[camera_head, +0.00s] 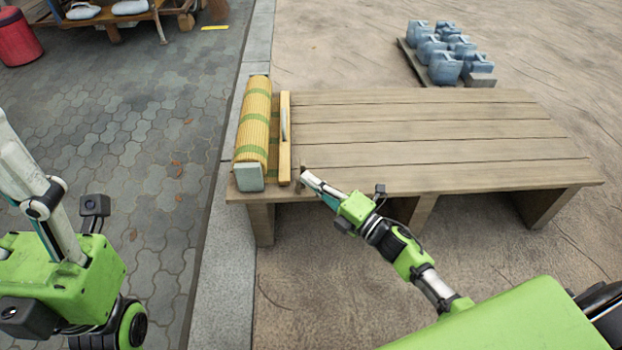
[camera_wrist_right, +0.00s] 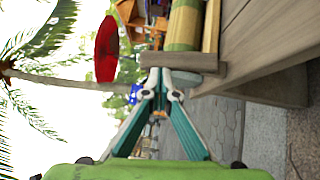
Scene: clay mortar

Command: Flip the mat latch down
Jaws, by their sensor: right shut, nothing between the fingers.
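A small brown wooden latch (camera_head: 302,169) stands upright near the front edge of the wooden platform (camera_head: 420,150). In the right wrist view, which is turned sideways, the latch (camera_wrist_right: 178,61) is a bar just beyond my fingertips. A rolled yellow mat with green bands (camera_head: 254,125) lies along the platform's left end, also visible behind the latch (camera_wrist_right: 183,28). My right gripper (camera_head: 309,177) is shut and empty beside the latch; its teal fingers show in the wrist view (camera_wrist_right: 163,86). I cannot tell whether they touch it. My left gripper is out of view.
A yellow wooden strip (camera_head: 285,150) lies beside the mat, and a grey block (camera_head: 248,178) sits at its front end. Blue jugs (camera_head: 445,68) stand behind the platform. A red drum (camera_head: 17,38) is far left. The platform's middle is clear.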

